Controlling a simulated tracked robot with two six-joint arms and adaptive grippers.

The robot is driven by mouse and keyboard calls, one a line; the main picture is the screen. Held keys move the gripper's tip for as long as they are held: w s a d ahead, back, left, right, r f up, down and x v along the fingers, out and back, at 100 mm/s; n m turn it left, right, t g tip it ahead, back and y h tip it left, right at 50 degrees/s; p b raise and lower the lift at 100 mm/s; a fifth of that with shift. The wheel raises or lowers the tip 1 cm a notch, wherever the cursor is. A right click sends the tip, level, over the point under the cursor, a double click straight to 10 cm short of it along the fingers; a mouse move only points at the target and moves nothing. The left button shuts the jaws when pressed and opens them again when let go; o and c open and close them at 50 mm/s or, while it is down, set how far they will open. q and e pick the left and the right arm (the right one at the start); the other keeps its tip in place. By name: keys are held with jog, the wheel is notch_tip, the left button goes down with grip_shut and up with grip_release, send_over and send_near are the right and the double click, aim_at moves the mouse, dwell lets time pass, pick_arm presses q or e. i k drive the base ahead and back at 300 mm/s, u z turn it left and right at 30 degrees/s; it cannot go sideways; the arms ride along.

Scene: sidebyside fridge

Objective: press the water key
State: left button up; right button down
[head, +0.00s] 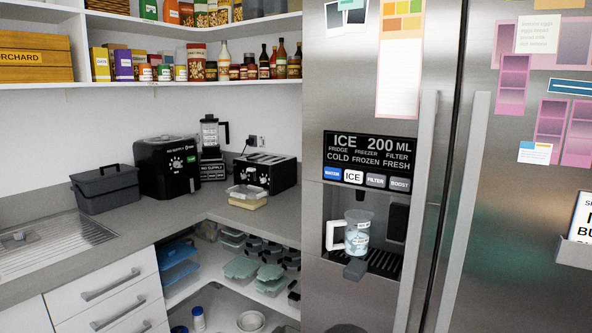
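The water key (332,173) is a small blue button at the left end of the key row on the fridge's dispenser panel. Beside it are a white ICE key (353,177), a grey FILTER key (375,181) and a grey BOOST key (399,184). The dark display (370,149) above reads ICE and 200 ML. A clear cup (357,232) with a white handle stands upright in the dispenser recess, with pale, ice-like contents. Neither of my grippers shows in the head view, and nothing covers the water key.
A small grey block (355,269) sits at the front of the drip tray (384,262), below the cup. Long vertical door handles (419,200) stand out right of the dispenser. The counter (262,222) with appliances is at the left. Space before the key row looks clear.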

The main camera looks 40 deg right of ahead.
aim_at(329, 172)
jog(key=z, duration=0.25)
jog(key=i, duration=1)
jog(key=z, duration=0.9)
